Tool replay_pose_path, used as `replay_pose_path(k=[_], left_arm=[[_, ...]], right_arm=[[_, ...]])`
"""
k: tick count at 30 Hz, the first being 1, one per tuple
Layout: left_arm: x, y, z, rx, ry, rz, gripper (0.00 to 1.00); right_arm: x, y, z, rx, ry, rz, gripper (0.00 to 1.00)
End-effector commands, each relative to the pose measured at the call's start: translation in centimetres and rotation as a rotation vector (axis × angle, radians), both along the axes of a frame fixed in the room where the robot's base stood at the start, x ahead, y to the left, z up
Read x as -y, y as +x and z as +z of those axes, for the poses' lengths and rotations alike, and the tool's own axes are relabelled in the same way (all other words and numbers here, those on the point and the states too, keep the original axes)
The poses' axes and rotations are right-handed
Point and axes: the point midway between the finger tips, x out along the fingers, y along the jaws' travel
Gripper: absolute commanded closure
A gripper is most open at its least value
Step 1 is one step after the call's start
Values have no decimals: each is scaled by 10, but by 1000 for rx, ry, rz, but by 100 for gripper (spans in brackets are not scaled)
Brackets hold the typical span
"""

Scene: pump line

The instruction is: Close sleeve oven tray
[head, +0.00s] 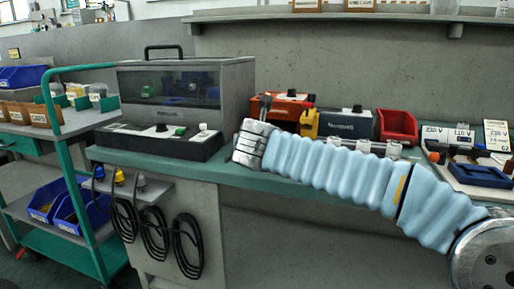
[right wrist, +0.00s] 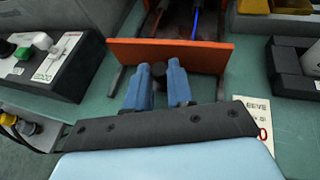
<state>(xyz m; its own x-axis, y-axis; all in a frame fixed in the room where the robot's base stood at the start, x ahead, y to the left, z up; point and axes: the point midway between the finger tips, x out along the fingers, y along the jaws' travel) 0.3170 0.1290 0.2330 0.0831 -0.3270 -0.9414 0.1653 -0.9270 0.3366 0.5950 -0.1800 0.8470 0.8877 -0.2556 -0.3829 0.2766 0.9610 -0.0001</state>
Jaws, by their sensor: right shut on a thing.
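The sleeve oven (head: 288,106) is an orange box on the green bench in the head view, partly hidden behind my right arm. In the right wrist view its tray has an orange front panel (right wrist: 195,55) with a dark round knob (right wrist: 158,69). The tray stands out towards me, and a red and a blue strand show in the dark space behind the panel. My right gripper (right wrist: 157,82) has blue fingers shut on the knob; it also shows in the head view (head: 265,105), at the oven's front left. My left gripper is not in view.
A control box with green and white knobs (right wrist: 42,62) stands left of the tray. A printed card (right wrist: 254,115) lies at its right.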

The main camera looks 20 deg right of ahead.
Motion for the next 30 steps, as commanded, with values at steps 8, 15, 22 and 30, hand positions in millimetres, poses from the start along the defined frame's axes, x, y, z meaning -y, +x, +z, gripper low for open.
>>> replay_pose_path(k=[8, 15, 22, 30], left_arm=[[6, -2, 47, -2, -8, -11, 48], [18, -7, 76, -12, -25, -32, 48], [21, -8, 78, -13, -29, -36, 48], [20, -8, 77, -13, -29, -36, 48]], right_arm=[[36, 54, 10, -3, 1, -2, 100], [67, 99, 6, -2, 2, -2, 100], [74, 109, 1, 3, 0, 0, 100], [75, 109, 2, 5, -1, -2, 67]])
